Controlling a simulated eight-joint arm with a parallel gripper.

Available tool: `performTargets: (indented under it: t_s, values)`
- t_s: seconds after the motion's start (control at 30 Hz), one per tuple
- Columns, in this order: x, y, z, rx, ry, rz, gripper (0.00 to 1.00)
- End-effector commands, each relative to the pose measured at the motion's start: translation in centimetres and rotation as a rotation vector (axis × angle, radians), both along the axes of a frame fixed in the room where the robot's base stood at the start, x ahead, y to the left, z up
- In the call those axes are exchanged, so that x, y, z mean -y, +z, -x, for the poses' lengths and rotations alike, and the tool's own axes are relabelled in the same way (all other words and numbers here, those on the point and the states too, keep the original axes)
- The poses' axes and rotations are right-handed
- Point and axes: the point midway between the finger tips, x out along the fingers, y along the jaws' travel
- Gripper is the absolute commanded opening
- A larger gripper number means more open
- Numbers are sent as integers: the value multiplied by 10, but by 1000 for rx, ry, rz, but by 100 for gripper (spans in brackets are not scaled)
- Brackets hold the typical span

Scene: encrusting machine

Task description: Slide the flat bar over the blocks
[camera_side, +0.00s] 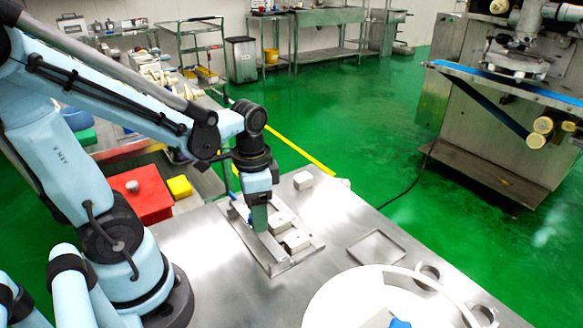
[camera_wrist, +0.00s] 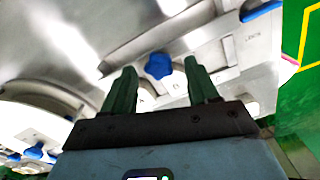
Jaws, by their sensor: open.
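My gripper (camera_side: 259,225) points down over a low metal frame (camera_side: 277,268) on the steel table in the side view. Pale blocks (camera_side: 297,240) sit inside the frame, just right of the fingers. In the wrist view my gripper's green fingers (camera_wrist: 160,68) stand apart, with a blue knob (camera_wrist: 158,65) showing between their tips. I cannot tell whether they touch the knob. A long shiny metal strip (camera_wrist: 150,36) lies beyond it; I cannot tell whether this is the flat bar. The fingers and wrist hide part of the frame in the side view.
A small loose block (camera_side: 303,180) stands behind the frame. A shallow square tray (camera_side: 377,247) lies to the right, and a large white round dish (camera_side: 345,305) in front. A red box (camera_side: 142,203) and yellow block (camera_side: 179,187) are at the left.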

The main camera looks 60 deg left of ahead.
Motion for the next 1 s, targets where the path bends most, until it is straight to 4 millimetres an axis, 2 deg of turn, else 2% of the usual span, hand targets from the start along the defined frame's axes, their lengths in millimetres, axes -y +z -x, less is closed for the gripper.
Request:
performTargets:
  t_s: [0.33, 0.73, 1.0]
  values:
    - [0, -2, 0, 0, 0, 0, 59]
    - [0, -2, 0, 0, 0, 0, 0]
    - [0, -2, -3, 0, 0, 0, 0]
